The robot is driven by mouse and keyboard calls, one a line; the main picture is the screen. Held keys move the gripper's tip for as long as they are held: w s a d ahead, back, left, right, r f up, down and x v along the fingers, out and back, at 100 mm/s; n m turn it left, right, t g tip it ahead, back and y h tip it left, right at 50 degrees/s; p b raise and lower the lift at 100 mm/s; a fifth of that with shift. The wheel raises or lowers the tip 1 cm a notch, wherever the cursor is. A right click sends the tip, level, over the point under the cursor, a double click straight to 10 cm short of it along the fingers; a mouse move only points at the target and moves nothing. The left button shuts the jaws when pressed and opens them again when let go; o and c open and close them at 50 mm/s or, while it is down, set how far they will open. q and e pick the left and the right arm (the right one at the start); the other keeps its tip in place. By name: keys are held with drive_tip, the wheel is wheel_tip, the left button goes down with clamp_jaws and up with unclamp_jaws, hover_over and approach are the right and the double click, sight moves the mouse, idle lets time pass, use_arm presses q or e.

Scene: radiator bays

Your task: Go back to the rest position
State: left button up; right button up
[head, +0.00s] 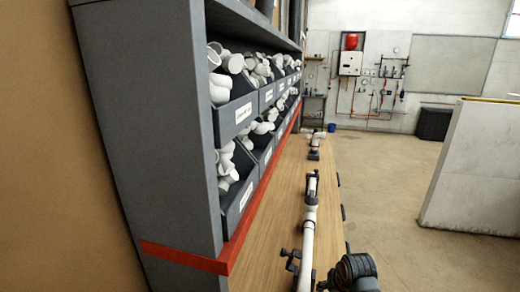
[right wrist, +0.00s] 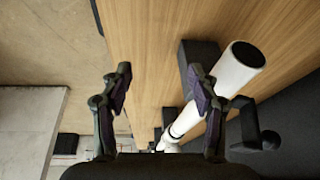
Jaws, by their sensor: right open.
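My right gripper (right wrist: 159,78) is open in the right wrist view, with its two dark fingers apart and nothing held between them. A white pipe (right wrist: 237,66) lies beyond and beside its right-hand finger, which hides part of the pipe. In the head view, a dark rounded part of my right arm (head: 352,272) shows at the bottom, to the right of the white pipe (head: 308,235). My left gripper is in neither view.
The pipe runs along a wooden bench (head: 272,220) on dark supports. Grey shelving (head: 150,120) at left holds dark bins (head: 236,117) of white fittings. Another pipe assembly (head: 314,143) stands farther along. Open floor (head: 385,185) and a low pale wall (head: 475,165) lie right.

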drive_tip(key=shift+n+h, duration=0.3)
drive_tip(key=shift+n, duration=0.4)
drive_tip(key=s+f, duration=0.1)
drive_tip(key=s, duration=0.3)
drive_tip(key=s+f, duration=0.1)
drive_tip(key=s, duration=0.3)
drive_tip(key=s+d+f, duration=0.1)
drive_tip(key=s, duration=0.3)
drive_tip(key=shift+s, duration=0.2)
drive_tip(key=s+r+n, duration=0.1)
drive_tip(key=s+n, duration=0.1)
drive_tip(key=s, duration=0.8)
wheel_tip(320, 180, down, 28)
drive_tip(key=s+d+g+b, duration=0.2)
drive_tip(key=d, duration=0.1)
drive_tip(key=s+f+g+b, duration=0.1)
drive_tip(key=s+f+b, duration=0.1)
drive_tip(key=s+f, duration=1.6)
drive_tip(key=shift+s+d+f+m, duration=0.4)
drive_tip(key=shift+s+d, duration=0.05)
drive_tip(key=shift+s, duration=0.05)
